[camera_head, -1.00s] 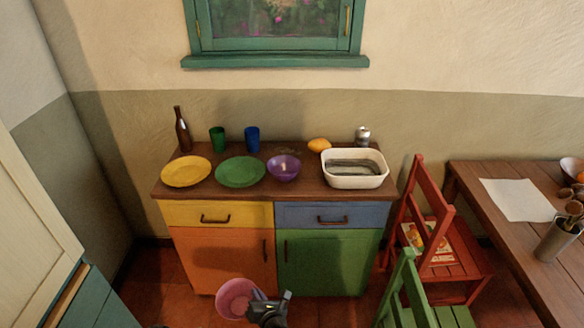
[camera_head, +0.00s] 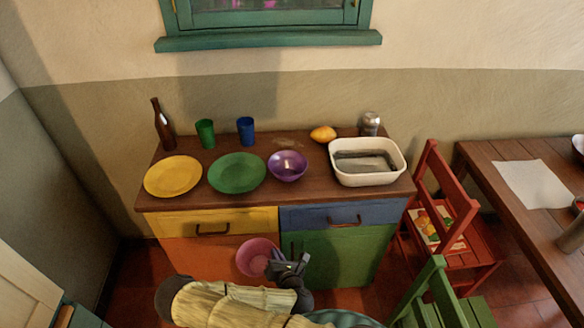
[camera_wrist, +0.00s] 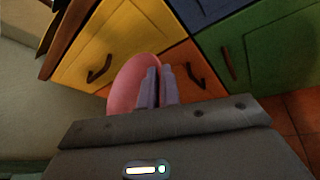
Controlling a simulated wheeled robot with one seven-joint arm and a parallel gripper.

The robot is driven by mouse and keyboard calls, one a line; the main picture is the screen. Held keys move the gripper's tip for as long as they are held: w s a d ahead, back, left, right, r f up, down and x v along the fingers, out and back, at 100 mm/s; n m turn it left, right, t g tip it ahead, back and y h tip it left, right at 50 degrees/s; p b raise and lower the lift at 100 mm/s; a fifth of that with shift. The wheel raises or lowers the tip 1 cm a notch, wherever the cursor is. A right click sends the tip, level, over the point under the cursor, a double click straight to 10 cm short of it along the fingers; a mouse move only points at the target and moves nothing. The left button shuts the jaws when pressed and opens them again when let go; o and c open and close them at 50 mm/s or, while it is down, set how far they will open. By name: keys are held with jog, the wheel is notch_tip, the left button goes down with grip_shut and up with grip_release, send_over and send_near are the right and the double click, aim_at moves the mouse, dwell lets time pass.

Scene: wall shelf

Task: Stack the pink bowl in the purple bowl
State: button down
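The pink bowl (camera_head: 257,257) is in the air in front of the cabinet's orange door. My gripper (camera_head: 276,258) is at the bowl's right side in the head view. In the wrist view, the pink bowl (camera_wrist: 134,82) shows with its rim between the two nearly closed fingers (camera_wrist: 160,86) of my gripper, tilted. The purple bowl (camera_head: 288,166) stands upright on the wooden cabinet top, right of the green plate, and looks empty. It is not seen in the wrist view.
A red chair (camera_head: 450,222) and a green chair (camera_head: 440,290) stand at right.

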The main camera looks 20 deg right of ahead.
jog(key=shift+w, duration=0.2)
jog(key=shift+s+d+r, duration=0.1)
jog(key=shift+r, duration=0.05)
jog(key=shift+s+d+r+p, duration=0.1)
jog(key=shift+r+p, duration=0.35)
jog(key=shift+p, duration=0.2)
jog(key=shift+s+d+r+p, duration=0.1)
jog(key=shift+r+p, duration=0.3)
jog(key=shift+p, duration=0.2)
jog(key=shift+a+r, duration=0.1)
